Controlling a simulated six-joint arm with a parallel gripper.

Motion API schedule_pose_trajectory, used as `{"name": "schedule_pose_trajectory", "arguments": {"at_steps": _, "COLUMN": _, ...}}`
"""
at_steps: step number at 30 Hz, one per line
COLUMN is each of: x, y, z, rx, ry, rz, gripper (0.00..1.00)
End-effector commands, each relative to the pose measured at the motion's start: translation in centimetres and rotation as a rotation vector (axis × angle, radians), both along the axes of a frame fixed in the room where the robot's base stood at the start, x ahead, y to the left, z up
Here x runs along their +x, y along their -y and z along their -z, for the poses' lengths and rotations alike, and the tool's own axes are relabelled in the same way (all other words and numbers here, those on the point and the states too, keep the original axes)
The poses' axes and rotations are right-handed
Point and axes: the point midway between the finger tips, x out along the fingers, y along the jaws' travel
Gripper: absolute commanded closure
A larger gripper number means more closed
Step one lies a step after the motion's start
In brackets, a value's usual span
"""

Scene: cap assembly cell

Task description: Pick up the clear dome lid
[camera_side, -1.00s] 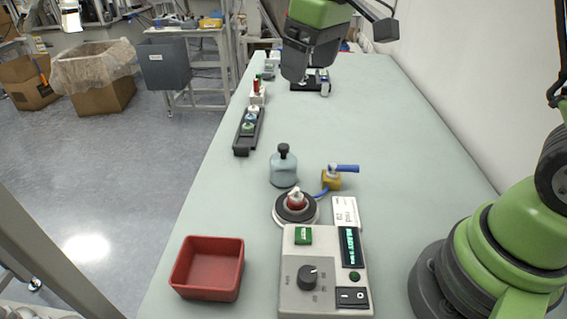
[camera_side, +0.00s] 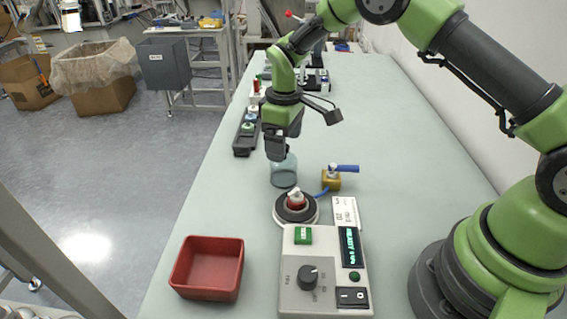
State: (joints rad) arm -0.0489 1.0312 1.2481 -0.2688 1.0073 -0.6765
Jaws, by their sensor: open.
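The clear dome lid (camera_side: 284,174) stands upright on the table, bluish and see-through, behind the round dark plate. Its dark knob, on top, is hidden behind my gripper (camera_side: 276,156). My gripper points down right at the top of the lid, and its fingers are around or just in front of the knob; I cannot tell which. The gripper is open, and the lid rests on the table.
A round plate (camera_side: 308,216) with a red and white part (camera_side: 296,200) stands in front of the lid. A yellow block with a blue handle (camera_side: 332,180) is close at right. A control box (camera_side: 325,285) and red bin (camera_side: 208,268) are nearer; a black rack (camera_side: 242,146) is behind left.

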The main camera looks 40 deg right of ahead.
Motion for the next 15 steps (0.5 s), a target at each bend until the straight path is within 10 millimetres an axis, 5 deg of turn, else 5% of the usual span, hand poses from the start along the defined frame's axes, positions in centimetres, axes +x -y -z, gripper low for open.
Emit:
{"name": "schedule_pose_trajectory", "arguments": {"at_steps": 6, "x": -0.1, "y": -0.3, "z": 3.2, "rx": -0.001, "ry": -0.002, "rz": 0.0, "gripper": 0.16}}
{"name": "schedule_pose_trajectory", "arguments": {"at_steps": 15, "x": -0.1, "y": -0.3, "z": 3.6, "rx": -0.001, "ry": 0.003, "rz": 0.001, "gripper": 0.18}}
